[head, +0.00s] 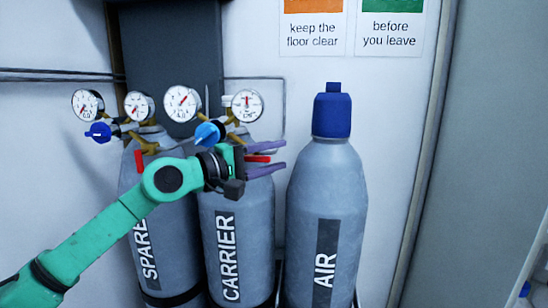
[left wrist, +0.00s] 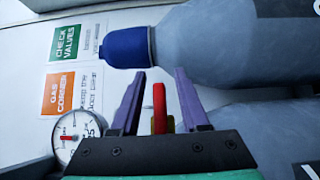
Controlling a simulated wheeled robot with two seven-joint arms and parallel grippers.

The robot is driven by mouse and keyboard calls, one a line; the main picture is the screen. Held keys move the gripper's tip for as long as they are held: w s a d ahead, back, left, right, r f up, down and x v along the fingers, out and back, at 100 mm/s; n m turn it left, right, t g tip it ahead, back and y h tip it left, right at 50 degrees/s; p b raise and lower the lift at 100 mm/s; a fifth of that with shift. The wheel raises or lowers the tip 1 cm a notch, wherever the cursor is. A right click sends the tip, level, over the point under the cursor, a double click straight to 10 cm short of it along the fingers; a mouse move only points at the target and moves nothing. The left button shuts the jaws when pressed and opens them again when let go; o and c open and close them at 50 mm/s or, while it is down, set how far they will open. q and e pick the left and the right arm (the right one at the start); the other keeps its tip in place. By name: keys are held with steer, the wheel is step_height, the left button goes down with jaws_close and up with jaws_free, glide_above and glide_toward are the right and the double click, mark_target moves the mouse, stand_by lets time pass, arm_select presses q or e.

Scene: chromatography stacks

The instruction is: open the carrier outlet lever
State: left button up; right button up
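The CARRIER cylinder (head: 227,262) stands grey and upright in the middle of the head view. Its outlet lever (head: 257,158) is red and points right, roughly level, beside the regulator. In the left wrist view the lever (left wrist: 159,108) stands between my gripper's fingers with a gap on either side. My left gripper (head: 275,157) is open, its purple fingers above and below the lever. The fingers also show in the left wrist view (left wrist: 157,76). My gripper's body hides the lever's base and part of the cylinder's neck. My right gripper is out of view.
The SPARE cylinder (head: 165,255) stands to the left with a red lever (head: 139,160) pointing down. The AIR cylinder (head: 318,195), with a blue cap (head: 332,110), stands to the right. Gauges and a blue knob (head: 208,133) sit just above my gripper.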

arm_select(q)
steer(key=shift+s+a+f+b, duration=0.1)
steer(key=shift+s+a+b, duration=0.15)
steer(key=shift+a+b, duration=0.05)
steer(key=b+v, duration=0.6)
steer(key=v, duration=0.7)
steer(key=shift+s+a+r, duration=0.2)
steer(key=shift+s+a, duration=0.05)
steer(key=shift+a, duration=0.05)
